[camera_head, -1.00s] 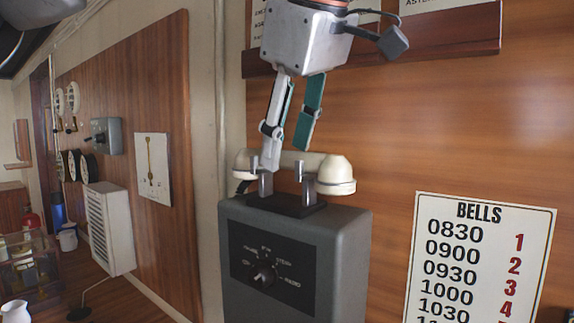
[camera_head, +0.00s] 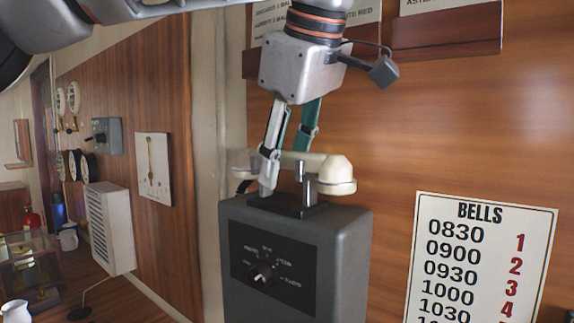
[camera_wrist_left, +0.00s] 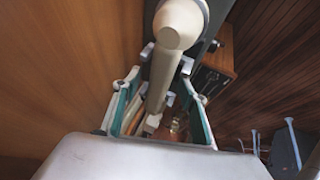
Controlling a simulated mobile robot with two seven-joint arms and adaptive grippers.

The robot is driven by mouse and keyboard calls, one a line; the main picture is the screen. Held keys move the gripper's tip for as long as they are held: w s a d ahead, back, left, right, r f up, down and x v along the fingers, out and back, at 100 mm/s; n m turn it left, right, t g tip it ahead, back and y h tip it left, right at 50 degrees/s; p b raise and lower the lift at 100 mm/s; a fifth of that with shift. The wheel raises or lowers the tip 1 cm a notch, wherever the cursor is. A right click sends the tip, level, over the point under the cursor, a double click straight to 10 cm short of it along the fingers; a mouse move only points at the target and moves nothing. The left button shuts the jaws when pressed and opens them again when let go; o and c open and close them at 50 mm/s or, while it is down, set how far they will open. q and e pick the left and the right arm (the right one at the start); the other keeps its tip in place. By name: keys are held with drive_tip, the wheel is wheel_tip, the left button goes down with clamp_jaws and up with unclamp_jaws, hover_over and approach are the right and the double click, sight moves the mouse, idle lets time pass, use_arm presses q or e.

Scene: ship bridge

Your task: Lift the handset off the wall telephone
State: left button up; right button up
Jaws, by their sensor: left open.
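The cream handset (camera_head: 336,174) rests across the grey prongs of its cradle (camera_head: 300,208) on top of the grey telephone box (camera_head: 347,244). My left gripper (camera_head: 284,168) points down at the handset from above. Its near finger passes in front of the handle, and its far finger is partly hidden behind it. In the left wrist view the handset (camera_wrist_left: 165,70) runs between the two spread fingers (camera_wrist_left: 160,112), with a gap visible on both sides. The gripper is open, and the near finger partly covers the handset's left end. My right gripper is not in view.
A dial panel (camera_head: 272,262) is on the box's front. A BELLS notice (camera_head: 480,262) is on the wood wall to the right. Wooden holders with signs (camera_head: 446,37) are above. A pale pipe (camera_head: 222,110) runs down the wall left of the telephone.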

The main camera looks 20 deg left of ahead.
use_arm(q)
clamp_jaws()
idle(0.5)
